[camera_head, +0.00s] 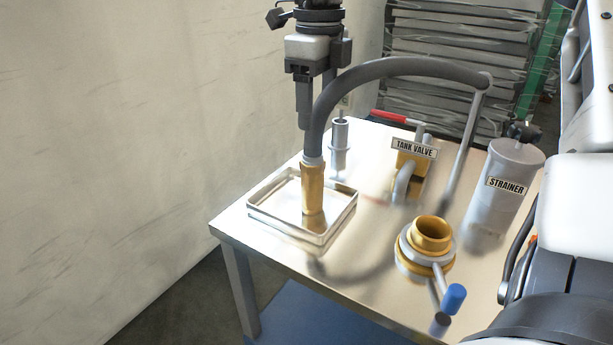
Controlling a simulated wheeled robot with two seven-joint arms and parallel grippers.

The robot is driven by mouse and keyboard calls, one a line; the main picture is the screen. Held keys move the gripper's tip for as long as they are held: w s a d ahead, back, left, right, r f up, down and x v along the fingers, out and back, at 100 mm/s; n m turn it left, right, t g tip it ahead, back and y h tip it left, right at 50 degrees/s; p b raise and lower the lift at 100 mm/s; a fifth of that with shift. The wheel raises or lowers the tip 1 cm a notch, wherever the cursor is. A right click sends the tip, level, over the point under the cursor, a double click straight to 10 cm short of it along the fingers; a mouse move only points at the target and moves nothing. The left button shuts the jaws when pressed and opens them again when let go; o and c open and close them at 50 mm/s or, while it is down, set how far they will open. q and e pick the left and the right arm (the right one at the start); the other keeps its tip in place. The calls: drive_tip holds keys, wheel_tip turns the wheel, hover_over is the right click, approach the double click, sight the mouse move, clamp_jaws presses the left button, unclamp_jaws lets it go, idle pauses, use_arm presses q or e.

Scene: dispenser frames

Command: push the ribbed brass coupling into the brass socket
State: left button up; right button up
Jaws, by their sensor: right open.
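The brass coupling (313,190) stands upright in a shallow metal tray (262,222), on the end of a thick dark hose (390,68). Its ribs are too fine to make out. The brass socket (432,246) faces up, open and empty, at the right of the table, apart from the coupling. My right gripper (315,112) points down above the coupling, beside the upper hose. It is open; one finger shows left of the hose and the other is partly hidden by it. I cannot tell whether the fingers straddle the hose. My left gripper is not in view.
The hose arches right to a grey post (466,140). A tank valve (412,165) with a red handle and a grey strainer (500,190) stand behind the socket. A blue-tipped lever (453,298) juts forward from the socket. A small grey cylinder (340,150) stands behind the tray.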

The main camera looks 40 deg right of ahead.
sight(312, 164)
wheel_tip(312, 164, down, 6)
drive_tip(key=shift+r, duration=0.1)
drive_tip(key=f, duration=0.5)
drive_tip(key=shift+w+a+f, duration=0.15)
drive_tip(key=shift+a+f, duration=0.1)
drive_tip(key=shift+f, duration=0.05)
drive_tip(key=shift+w+r, duration=0.1)
clamp_jaws()
